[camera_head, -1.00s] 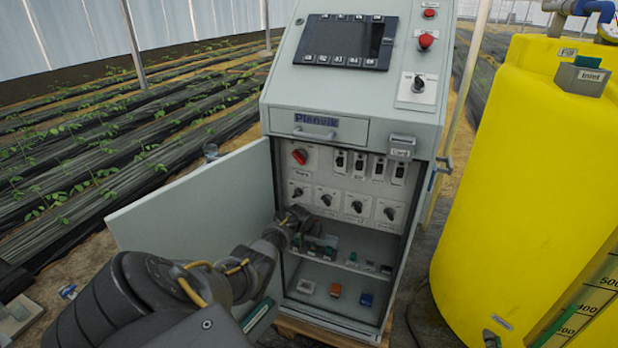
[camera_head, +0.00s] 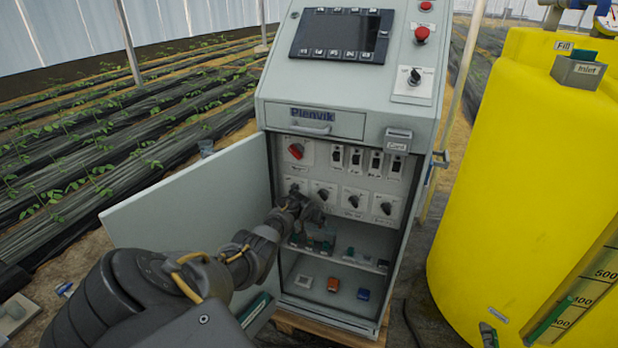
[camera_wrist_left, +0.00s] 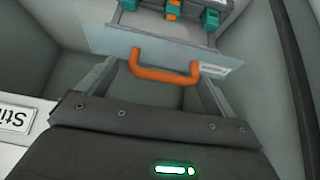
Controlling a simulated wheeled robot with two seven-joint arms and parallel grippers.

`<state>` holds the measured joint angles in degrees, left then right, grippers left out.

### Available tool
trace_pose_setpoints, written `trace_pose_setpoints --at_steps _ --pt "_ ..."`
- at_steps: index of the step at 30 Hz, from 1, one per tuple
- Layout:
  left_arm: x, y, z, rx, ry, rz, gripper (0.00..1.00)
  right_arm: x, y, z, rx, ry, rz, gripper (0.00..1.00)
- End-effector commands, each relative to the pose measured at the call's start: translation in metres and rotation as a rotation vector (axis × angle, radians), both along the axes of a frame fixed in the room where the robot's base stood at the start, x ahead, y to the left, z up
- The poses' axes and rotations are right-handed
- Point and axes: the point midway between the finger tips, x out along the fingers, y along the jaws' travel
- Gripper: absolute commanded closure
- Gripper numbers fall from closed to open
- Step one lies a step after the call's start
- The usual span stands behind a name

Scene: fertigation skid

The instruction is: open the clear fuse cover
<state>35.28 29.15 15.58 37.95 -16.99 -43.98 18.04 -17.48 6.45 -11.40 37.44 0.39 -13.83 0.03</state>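The clear fuse cover (camera_wrist_left: 110,42) shows in the left wrist view as a see-through panel with an orange handle (camera_wrist_left: 165,74) on its front. Teal and orange fuse parts (camera_wrist_left: 173,12) show above and behind it. My left gripper (camera_wrist_left: 158,85) reaches toward the handle, its two grey fingers apart on either side; I cannot tell whether they touch it. In the head view my left gripper (camera_head: 316,212) is inside the open cabinet, just below the row of knobs, and partly hides the fuse area.
The cabinet door (camera_head: 190,205) stands open to the left, close to my left arm. A shelf edge (camera_head: 345,262) with small parts lies below the gripper, and several coloured blocks rest on the cabinet floor. A yellow tank (camera_head: 520,190) stands at the right.

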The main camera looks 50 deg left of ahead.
Motion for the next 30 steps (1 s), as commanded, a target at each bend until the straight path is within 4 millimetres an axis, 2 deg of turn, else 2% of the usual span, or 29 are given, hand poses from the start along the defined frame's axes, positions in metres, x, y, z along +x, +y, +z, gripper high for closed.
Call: trace_pose_setpoints --at_steps 12,17,23,30 --pt "-0.006 0.002 -0.004 -0.003 0.01 0.006 0.09 -0.001 0.001 0.0 0.001 0.001 0.0 0.64" --pt "-0.008 0.001 0.002 -0.003 0.011 0.004 0.09 -0.001 0.001 0.005 0.002 0.0 0.0 0.64" --pt "-0.02 -0.007 0.025 0.0 0.011 0.003 0.09 -0.005 0.009 0.024 0.014 0.003 -0.002 0.64" --pt "-0.038 -0.019 0.057 -0.002 0.008 0.001 0.09 -0.015 0.03 0.035 0.039 0.019 -0.008 0.64"
